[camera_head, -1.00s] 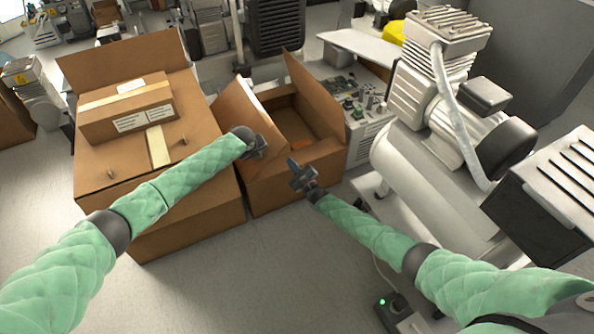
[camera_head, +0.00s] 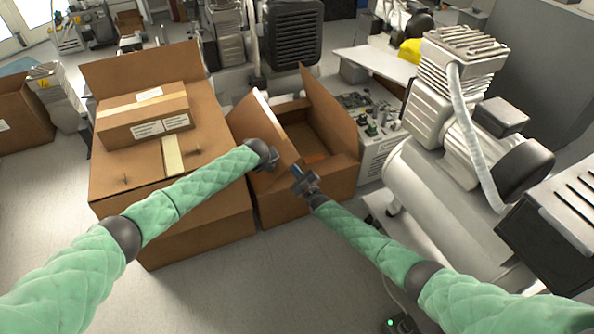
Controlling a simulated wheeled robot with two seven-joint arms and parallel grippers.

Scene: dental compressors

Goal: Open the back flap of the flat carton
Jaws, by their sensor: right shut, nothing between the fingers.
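A flat brown carton (camera_head: 110,131) with a tape strip and white labels lies on top of a large brown carton (camera_head: 200,225) at the left. The large carton has a flap (camera_head: 140,70) standing up at its back. To its right is an open brown carton (camera_head: 300,205) with a leaning left flap (camera_head: 262,122) and an upright right flap (camera_head: 330,108). My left gripper (camera_head: 270,160) is at the open carton's left flap; its fingers are too small to read. My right gripper (camera_head: 300,180) is shut and empty, in front of the open carton's front side.
A white compressor (camera_head: 440,205) stands close on the right, beside my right arm. A machine with a panel of small parts (camera_head: 372,115) stands right behind the open carton. Grey floor (camera_head: 230,285) is clear in front of the cartons.

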